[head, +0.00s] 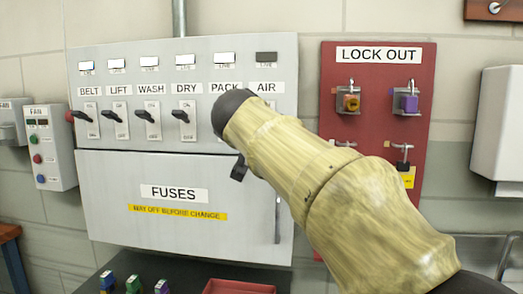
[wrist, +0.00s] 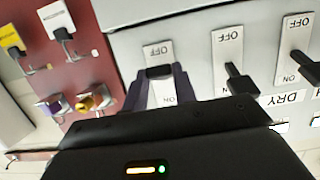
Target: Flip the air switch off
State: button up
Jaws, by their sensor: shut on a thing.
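The air switch (wrist: 158,50) is a pale plate marked OFF at the top and ON at the bottom in the wrist view, which sees the panel upside down. My gripper (wrist: 158,73) reaches over it, its two dark fingers shut around the black lever. The lever's exact tilt is hard to see between the fingers. In the head view my arm hides the switch and the fingertips. The AIR label (head: 265,88) shows above it. The AIR lamp (head: 266,57) is dark, while the other lamps in the row are lit.
The pack switch (wrist: 237,80) is just right of my gripper in the wrist view, with the dry switch (wrist: 304,65) beyond. A red lock-out board (head: 377,130) with padlocks is right of the grey panel (head: 110,180). A red tray (head: 240,287) is below.

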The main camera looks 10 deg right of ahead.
jog(key=shift+f+t+b, duration=0.25)
jog(key=shift+t+b, duration=0.05)
jog(key=shift+b, duration=0.75)
jog(key=o, duration=1)
jog(key=b+v, duration=0.1)
jog(key=v, duration=1.6)
jog(key=shift+a+h, duration=0.25)
jog(key=shift+h, duration=0.05)
jog(key=shift+s+f, duration=0.1)
jog(key=shift+f, duration=0.05)
